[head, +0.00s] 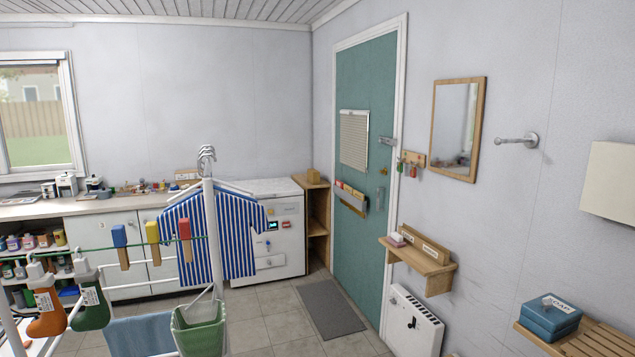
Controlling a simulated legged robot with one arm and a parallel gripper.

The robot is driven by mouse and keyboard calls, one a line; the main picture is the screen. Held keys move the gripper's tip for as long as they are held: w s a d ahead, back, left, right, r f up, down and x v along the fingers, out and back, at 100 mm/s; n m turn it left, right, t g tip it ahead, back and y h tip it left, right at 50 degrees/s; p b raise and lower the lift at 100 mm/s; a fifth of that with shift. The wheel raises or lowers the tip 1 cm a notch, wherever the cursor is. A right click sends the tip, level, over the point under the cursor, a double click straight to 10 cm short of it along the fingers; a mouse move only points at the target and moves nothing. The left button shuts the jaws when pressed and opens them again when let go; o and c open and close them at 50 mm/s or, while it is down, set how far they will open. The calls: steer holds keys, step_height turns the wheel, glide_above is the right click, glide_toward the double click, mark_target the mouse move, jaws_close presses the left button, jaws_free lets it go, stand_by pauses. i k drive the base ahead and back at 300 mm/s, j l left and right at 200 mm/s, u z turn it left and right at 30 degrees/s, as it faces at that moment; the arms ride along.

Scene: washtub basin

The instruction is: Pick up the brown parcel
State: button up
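No object is clearly marked as the brown parcel. Another small brown box (187,175) sits at the back of the counter by the wall. I cannot tell whether either one is the parcel. Both are far across the room. My gripper is not in view.
A drying rack (211,240) with a striped shirt (238,238), pegs and a green bucket (199,328) stands in front on the left. A grey mat (329,308) lies before the door (372,120). A slatted bench (590,338) is at right. Tiled floor between is open.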

mark_target(314, 176)
steer(key=i+j+u, duration=0.1)
steer(key=i, duration=0.4)
steer(key=i+j+u, duration=0.1)
steer(key=i, duration=1.35)
steer(key=i+l+u, duration=0.15)
steer(key=i, duration=0.75)
steer(key=i+j, duration=0.2)
steer(key=i, duration=0.7)
steer(key=i+j+u, duration=0.1)
steer(key=i, duration=0.75)
steer(key=i+j+z, duration=0.25)
steer(key=i+z, duration=0.15)
steer(key=i+j+z, duration=0.95)
steer(key=j+z, duration=0.25)
steer(key=j, duration=0.15)
steer(key=i+j+z, duration=0.15)
steer(key=j, duration=0.25)
steer(key=j+z, duration=0.15)
steer(key=j, duration=0.25)
steer(key=i, duration=0.5)
